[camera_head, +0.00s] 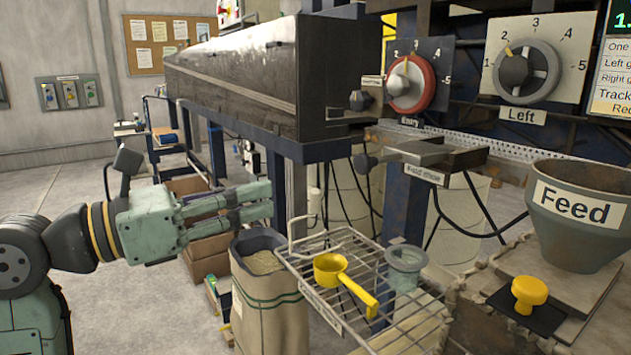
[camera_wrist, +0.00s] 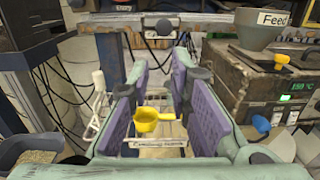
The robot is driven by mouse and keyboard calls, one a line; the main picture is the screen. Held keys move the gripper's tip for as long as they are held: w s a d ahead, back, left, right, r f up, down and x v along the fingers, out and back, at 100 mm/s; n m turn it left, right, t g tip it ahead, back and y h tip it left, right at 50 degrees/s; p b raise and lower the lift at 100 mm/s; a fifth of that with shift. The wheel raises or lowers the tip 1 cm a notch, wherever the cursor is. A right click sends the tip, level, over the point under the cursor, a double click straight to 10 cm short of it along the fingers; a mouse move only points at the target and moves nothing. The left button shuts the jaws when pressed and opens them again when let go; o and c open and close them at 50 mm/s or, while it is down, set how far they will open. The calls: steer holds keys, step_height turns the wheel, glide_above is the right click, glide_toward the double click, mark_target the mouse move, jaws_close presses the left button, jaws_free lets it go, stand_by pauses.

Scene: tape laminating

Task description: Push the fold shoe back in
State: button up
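A wire rack (camera_head: 335,262) holding a yellow scoop (camera_head: 332,269) stands below and right of my gripper. A filled sack (camera_head: 265,300) is below it. A long dark housing (camera_head: 240,75) overhangs above. The feed hopper (camera_head: 575,220) and a yellow knob (camera_head: 529,291) are at right.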

mark_target(402, 161)
steer(key=p+x, duration=0.2)
steer(key=x, duration=0.4)
steer(key=p+x, duration=0.2)
steer(key=x, duration=0.5)
steer(key=shift+s+d+r+p, duration=0.1)
steer(key=shift+r+p, duration=0.15)
steer(key=shift+p, duration=0.1)
jaws_close()
steer(key=shift+d+f, duration=0.1)
steer(key=shift+d, duration=0.2)
steer(key=shift+w, duration=0.25)
steer(key=b+x, duration=0.2)
steer(key=x, duration=1)
steer(key=shift+w+d+f, duration=0.2)
steer(key=shift+w, duration=0.2)
steer(key=shift+r, duration=0.1)
steer(key=shift+a, duration=0.1)
